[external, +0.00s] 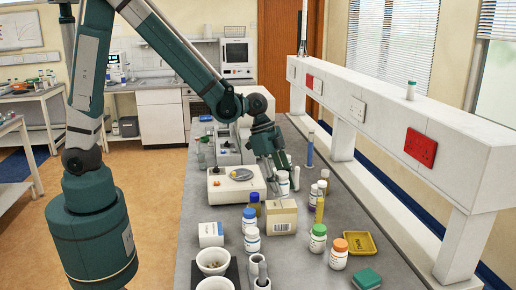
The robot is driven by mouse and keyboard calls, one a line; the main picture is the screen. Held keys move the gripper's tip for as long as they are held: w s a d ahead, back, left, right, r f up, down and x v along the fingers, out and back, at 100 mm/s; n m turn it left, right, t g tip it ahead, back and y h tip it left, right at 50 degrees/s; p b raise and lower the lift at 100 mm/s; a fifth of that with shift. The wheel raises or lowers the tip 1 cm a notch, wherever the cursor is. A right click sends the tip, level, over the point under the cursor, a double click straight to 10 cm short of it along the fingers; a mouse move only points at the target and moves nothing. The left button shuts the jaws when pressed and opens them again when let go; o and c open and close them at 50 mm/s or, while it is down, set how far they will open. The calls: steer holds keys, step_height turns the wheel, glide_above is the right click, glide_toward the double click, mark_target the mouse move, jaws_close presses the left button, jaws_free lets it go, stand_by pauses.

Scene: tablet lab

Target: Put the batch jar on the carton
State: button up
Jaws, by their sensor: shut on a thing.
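My gripper (281,168) reaches over the bench from behind and is shut on a white jar (283,187), which I take to be the batch jar. The jar is upright, and the fingers hide part of its upper end. A tan carton (281,218) with a printed label stands just below the jar in the external view. The jar's base shows near the carton's back top edge; I cannot tell whether it is above or behind the carton, or touching it. A smaller white box (211,235) stands to the left.
A yellow tray (359,243), mortars (213,263) and a balance (236,186) are nearby. A raised white rail (385,120) runs along the right.

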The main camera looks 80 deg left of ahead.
steer(key=shift+f, duration=1.7)
steer(key=shift+f, duration=0.15)
steer(key=o, duration=0.9)
steer(key=shift+r, duration=0.3)
steer(key=shift+v, duration=5.85)
steer(key=shift+a, duration=0.1)
